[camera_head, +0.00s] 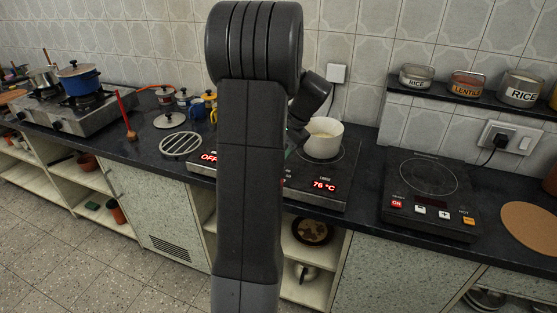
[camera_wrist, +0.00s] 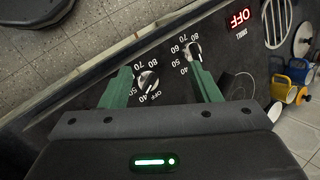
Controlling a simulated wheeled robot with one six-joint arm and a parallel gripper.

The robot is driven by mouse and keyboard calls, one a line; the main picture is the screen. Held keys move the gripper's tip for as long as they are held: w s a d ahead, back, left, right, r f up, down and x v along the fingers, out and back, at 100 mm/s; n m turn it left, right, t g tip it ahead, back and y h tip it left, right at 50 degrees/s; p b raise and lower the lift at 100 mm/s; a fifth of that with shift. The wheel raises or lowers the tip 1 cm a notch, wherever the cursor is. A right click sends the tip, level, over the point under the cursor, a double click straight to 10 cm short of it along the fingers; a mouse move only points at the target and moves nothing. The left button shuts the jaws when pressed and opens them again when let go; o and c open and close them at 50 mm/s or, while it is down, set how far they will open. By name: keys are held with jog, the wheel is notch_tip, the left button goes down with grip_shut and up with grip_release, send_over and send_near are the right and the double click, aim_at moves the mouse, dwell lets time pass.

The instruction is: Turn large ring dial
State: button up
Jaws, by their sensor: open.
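In the wrist view my gripper (camera_wrist: 160,69) is open, with its two green fingers spread over the front of the black cooktop panel. A round dial (camera_wrist: 148,82), marked OFF and 40 to 80, shows between the fingers, nearer the left one, and I see no contact. By position it appears to be the large ring dial. A second dial (camera_wrist: 193,50) shows at the right fingertip. In the head view the double cooktop (camera_head: 318,191) has a red display reading 76 °C under LARGE. My arm hides the dials and most of the gripper there.
A white pot (camera_head: 323,138) stands on the cooktop's large ring. The other display (camera_wrist: 239,19) reads OFF. A single hot plate (camera_head: 430,195) stands to the right, with a round cork mat (camera_head: 530,227) beyond it. A shelf with labelled jars (camera_head: 468,84) hangs behind.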

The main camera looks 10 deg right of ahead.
notch_tip(320, 180, up, 5)
jog(key=s+d+n+t+h+p, duration=0.1)
jog(key=s+n+t+h, duration=0.15)
jog(key=n+h, duration=0.55)
jog(key=w+f, duration=0.1)
jog(key=f, duration=0.3)
jog(key=w+f+n+y, duration=0.1)
jog(key=w+f, duration=0.1)
jog(key=f, duration=0.2)
jog(key=w+f+y, duration=0.1)
jog(key=w+f, duration=0.1)
jog(key=f, duration=0.3)
jog(key=shift+w+d+n+p, duration=0.1)
jog(key=shift+d+n+p, duration=0.2)
jog(key=shift+p, duration=0.05)
jog(key=shift+c, duration=0.5)
jog(key=c, duration=0.9)
